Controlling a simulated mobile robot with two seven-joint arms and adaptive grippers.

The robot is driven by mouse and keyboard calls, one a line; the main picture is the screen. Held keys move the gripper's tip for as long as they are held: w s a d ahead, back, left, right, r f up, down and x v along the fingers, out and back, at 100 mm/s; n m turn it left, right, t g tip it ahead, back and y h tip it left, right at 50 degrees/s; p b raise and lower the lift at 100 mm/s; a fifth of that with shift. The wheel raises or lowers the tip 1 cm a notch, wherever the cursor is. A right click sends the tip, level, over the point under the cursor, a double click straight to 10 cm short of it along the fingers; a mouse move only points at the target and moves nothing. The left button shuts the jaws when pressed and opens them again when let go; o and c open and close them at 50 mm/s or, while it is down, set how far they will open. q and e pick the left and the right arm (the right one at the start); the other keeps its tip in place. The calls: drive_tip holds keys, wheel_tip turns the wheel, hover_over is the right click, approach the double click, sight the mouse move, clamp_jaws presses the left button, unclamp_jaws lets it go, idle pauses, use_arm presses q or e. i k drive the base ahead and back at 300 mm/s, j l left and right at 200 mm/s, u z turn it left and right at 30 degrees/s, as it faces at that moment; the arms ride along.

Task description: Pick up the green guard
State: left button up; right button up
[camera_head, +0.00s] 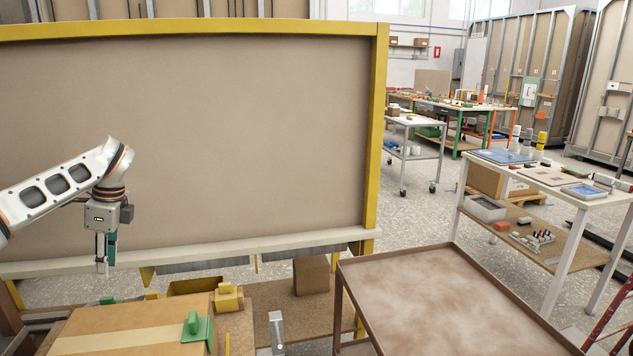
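A green guard (197,328), an angled bracket shape, sits on the right end of a cardboard box (120,326) at the lower left. Another small green piece (107,300) shows at the far edge of the box, partly hidden. My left gripper (105,268) points down above and behind the box, to the left of the green guard and apart from it. Its fingers are seen close together from the side, so its opening is unclear. My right gripper is not in view.
A large yellow-framed panel (200,140) stands behind my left arm. Yellow blocks (228,298) lie beside the box. A brown-rimmed table (440,300) with a bare top is at right. A white table (545,175) with parts stands farther right.

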sight(196, 328)
drive_tip(key=k+l, duration=1.05)
drive_tip(key=l, duration=0.25)
